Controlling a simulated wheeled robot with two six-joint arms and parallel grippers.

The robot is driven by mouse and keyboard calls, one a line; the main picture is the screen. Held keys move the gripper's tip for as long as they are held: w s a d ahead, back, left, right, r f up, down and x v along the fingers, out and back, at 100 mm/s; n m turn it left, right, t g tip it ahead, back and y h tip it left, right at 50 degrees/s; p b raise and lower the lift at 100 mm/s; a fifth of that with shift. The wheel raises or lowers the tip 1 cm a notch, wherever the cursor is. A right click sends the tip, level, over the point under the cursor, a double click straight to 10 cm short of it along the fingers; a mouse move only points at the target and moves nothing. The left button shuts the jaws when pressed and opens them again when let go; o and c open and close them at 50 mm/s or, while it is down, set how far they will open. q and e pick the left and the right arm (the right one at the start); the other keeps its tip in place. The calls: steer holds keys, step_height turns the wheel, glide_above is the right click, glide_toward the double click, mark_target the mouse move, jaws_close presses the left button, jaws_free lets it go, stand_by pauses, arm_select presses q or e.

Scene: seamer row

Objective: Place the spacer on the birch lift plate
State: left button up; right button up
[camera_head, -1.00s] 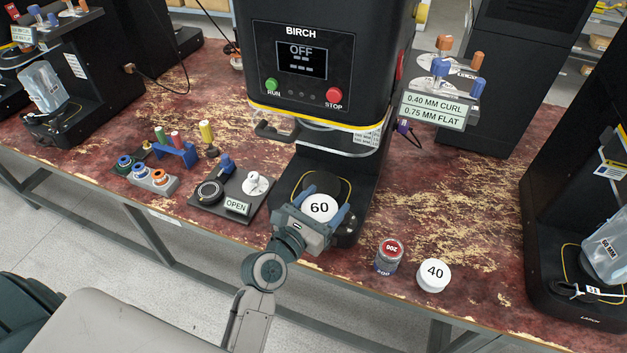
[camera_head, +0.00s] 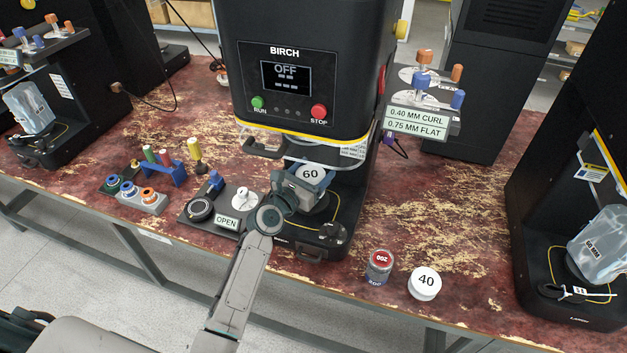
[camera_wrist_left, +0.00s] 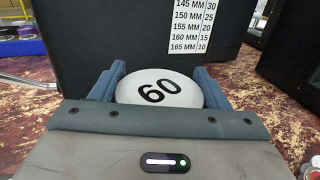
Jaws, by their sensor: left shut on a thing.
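The white round spacer marked 60 (camera_head: 310,173) is between the fingers of my left gripper (camera_head: 306,180), which is shut on it. In the left wrist view the spacer (camera_wrist_left: 158,88) lies level with a blue finger on each side. The birch machine (camera_head: 290,75) stands at the centre, its screen reading OFF. My left gripper reaches into its opening from the front. The dark birch lift plate (camera_head: 322,207) shows in part below the gripper, and the arm hides some of it. The spacer appears above the plate; the gap is hard to judge. My right gripper is not in view.
A white disc marked 40 (camera_head: 425,282) and a can with a red top (camera_head: 379,266) stand right of the machine's base. A black panel with an OPEN tag (camera_head: 227,222) lies to its left. A size chart (camera_wrist_left: 195,25) shows behind the spacer.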

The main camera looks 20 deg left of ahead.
mark_target(314, 180)
arm_select(q)
steer(key=shift+f, duration=1.35)
steer(key=shift+f+b, duration=0.15)
steer(key=shift+b, duration=0.2)
steer(key=o, duration=1.1)
steer(key=shift+c, duration=0.2)
steer(key=v, duration=1.2)
steer(key=shift+s, duration=0.1)
